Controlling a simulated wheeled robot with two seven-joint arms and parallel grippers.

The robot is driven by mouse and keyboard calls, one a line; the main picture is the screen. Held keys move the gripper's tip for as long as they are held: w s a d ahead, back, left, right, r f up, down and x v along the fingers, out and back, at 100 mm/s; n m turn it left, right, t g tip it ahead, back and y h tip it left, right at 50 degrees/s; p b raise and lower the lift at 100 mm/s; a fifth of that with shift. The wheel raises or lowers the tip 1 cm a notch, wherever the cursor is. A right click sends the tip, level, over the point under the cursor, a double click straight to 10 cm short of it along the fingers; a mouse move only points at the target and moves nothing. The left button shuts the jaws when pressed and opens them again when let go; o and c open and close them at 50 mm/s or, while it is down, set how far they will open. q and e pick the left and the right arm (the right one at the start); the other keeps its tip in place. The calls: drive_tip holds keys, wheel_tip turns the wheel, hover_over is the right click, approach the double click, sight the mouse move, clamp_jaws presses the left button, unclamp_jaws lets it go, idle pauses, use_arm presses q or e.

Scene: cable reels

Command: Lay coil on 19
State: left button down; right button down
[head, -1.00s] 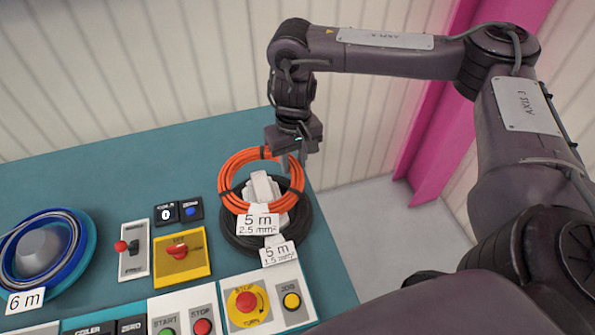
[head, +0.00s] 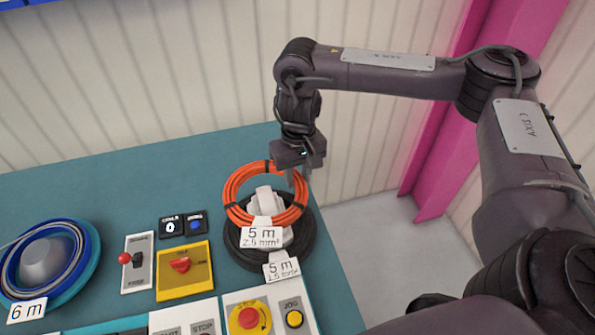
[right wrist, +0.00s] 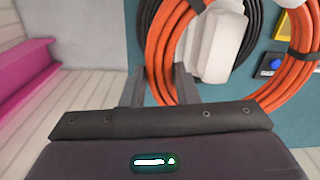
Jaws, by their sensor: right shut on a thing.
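An orange cable coil (head: 232,190) with dark ties and a white tag reading 5 m, 2.5 mm² is around a pale hub (head: 266,203). A black coil (head: 235,250) with its own 5 m tag lies below it. My right gripper (head: 298,180) is shut on the far right side of the orange coil. In the right wrist view the orange coil (right wrist: 160,45) passes between the two fingers (right wrist: 158,88). I cannot tell whether the orange coil touches the black one. No number 19 is legible. My left gripper is out of view.
A blue coil (head: 78,250) tagged 6 m lies around a grey dome at left. A red-knobbed lever panel (head: 137,275), a yellow switch box (head: 183,285) and front push buttons (head: 247,318) sit between. The teal table (head: 110,190) is clear behind them.

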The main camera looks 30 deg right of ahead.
drive_tip(key=shift+f, duration=0.15)
drive_tip(key=shift+f+b, duration=0.6)
drive_tip(key=shift+f, duration=1)
drive_tip(key=shift+w+f, duration=0.1)
drive_tip(key=shift+f, duration=0.05)
drive_tip(key=shift+f+b, duration=0.3)
drive_tip(key=shift+f, duration=1.3)
drive_tip(key=shift+f, duration=1)
